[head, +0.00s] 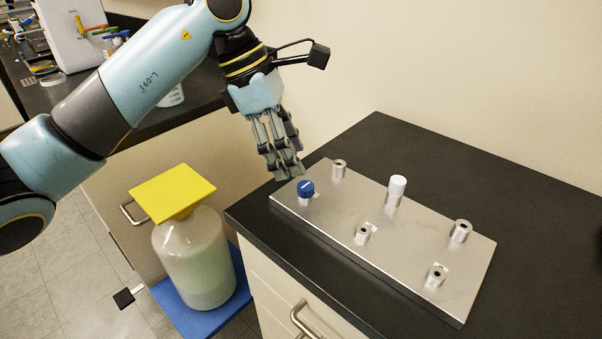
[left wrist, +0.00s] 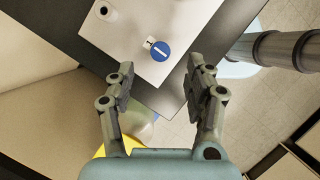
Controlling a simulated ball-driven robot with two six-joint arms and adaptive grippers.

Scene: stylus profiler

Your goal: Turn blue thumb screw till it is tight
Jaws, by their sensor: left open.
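The blue thumb screw (head: 306,188) stands upright near the left corner of a metal plate (head: 400,255) on the dark counter. From above, in the left wrist view, the blue thumb screw (left wrist: 160,51) shows a white line across its round head. My left gripper (head: 287,172) is above and slightly left of the screw, pointing down, and does not touch it. In the left wrist view my left gripper (left wrist: 160,82) is open, with its fingers apart and nothing between them; the screw lies beyond the fingertips. My right gripper is not in view.
A white-capped post (head: 397,189) and several short metal posts (head: 461,231) stand on the plate. The black countertop (head: 375,135) is clear behind it. A large bottle (head: 195,260) with a yellow top (head: 173,192) stands on a blue base (head: 213,318) left of the counter.

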